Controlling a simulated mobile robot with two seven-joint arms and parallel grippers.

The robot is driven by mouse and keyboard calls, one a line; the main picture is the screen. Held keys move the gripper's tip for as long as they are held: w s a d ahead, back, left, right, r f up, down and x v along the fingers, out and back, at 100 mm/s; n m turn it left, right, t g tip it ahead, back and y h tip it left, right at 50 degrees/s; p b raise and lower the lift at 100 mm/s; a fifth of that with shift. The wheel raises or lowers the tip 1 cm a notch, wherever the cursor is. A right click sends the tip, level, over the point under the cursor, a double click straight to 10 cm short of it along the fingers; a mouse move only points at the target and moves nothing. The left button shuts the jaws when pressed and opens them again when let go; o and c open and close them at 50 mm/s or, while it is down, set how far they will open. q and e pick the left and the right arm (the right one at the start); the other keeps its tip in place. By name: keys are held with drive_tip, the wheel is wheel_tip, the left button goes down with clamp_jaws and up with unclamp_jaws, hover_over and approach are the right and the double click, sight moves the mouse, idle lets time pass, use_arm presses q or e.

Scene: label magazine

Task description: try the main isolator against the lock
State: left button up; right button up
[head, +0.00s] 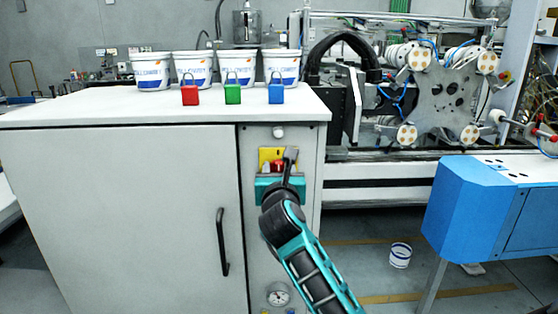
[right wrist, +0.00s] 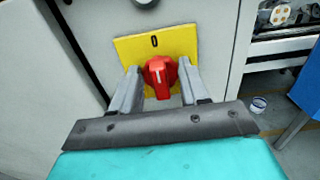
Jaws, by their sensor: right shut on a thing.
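The main isolator is a red rotary knob (right wrist: 160,76) on a yellow plate (right wrist: 180,43) marked 0 at the top. Its white mark points up, roughly at the 0. In the head view the yellow plate (head: 265,154) is on the narrow front panel of the white cabinet, partly covered by my gripper. My right gripper (head: 281,168) is at the knob. In the right wrist view its fingers (right wrist: 160,86) stand on either side of the knob, shut on it. I cannot make out a lock on the isolator; the fingers hide part of it. My left gripper is not in view.
Red (head: 190,95), green (head: 232,94) and blue (head: 276,94) padlocks stand on the cabinet top (head: 120,106), before several white tubs. A black door handle (head: 222,242) sticks out left of my arm. A gauge (head: 278,295) is low on the panel.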

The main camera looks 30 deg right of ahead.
idle(0.3)
drive_tip(key=o, duration=1)
drive_tip(key=v, duration=1.3)
